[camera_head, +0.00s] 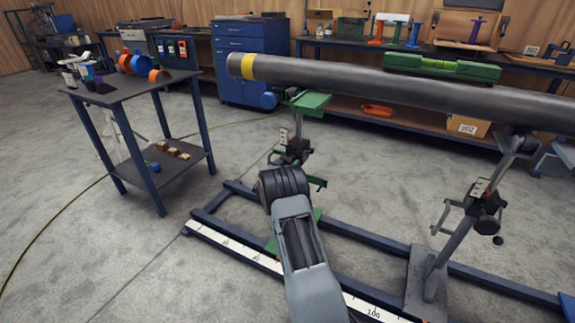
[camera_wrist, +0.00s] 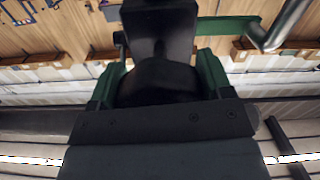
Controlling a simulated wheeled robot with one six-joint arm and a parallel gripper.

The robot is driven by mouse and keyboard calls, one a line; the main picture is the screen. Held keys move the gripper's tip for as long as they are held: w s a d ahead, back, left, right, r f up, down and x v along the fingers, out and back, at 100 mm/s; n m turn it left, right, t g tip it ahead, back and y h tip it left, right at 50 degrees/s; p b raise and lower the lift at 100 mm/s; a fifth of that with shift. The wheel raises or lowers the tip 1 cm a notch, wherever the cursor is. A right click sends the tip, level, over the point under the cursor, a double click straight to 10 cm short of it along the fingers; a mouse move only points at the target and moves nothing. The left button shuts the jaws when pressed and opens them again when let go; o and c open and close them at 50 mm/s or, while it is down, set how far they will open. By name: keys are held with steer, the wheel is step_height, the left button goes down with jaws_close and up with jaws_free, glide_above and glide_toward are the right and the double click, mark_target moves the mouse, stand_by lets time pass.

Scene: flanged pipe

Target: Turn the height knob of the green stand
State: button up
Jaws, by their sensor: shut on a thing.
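The green stand (camera_head: 308,103) is under the left part of the long grey pipe (camera_head: 400,85) in the head view. Its dark clamp with the knob is partly hidden behind my arm. My gripper (camera_wrist: 158,68) reaches up to it from the front, and its fingertips are hidden in the head view. In the wrist view a dark rounded knob (camera_wrist: 160,82) sits between the two green-sided fingers, which are shut on it. A green bar of the stand (camera_wrist: 238,25) shows behind it.
A second stand (camera_head: 485,205) holds the pipe at the right. A blue rail frame with a white scale (camera_head: 235,249) runs along the floor. A small table (camera_head: 130,88) stands at the left, with open floor before it.

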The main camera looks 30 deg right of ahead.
steer(key=shift+w+m+b, duration=0.15)
steer(key=shift+m+b, duration=2.65)
steer(key=shift+m, duration=1.1)
steer(key=o, duration=0.9)
steer(key=shift+a, duration=0.15)
steer(key=p+v, duration=0.3)
steer(key=v, duration=1)
steer(key=shift+s+a+p, duration=0.25)
steer(key=shift+p, duration=0.1)
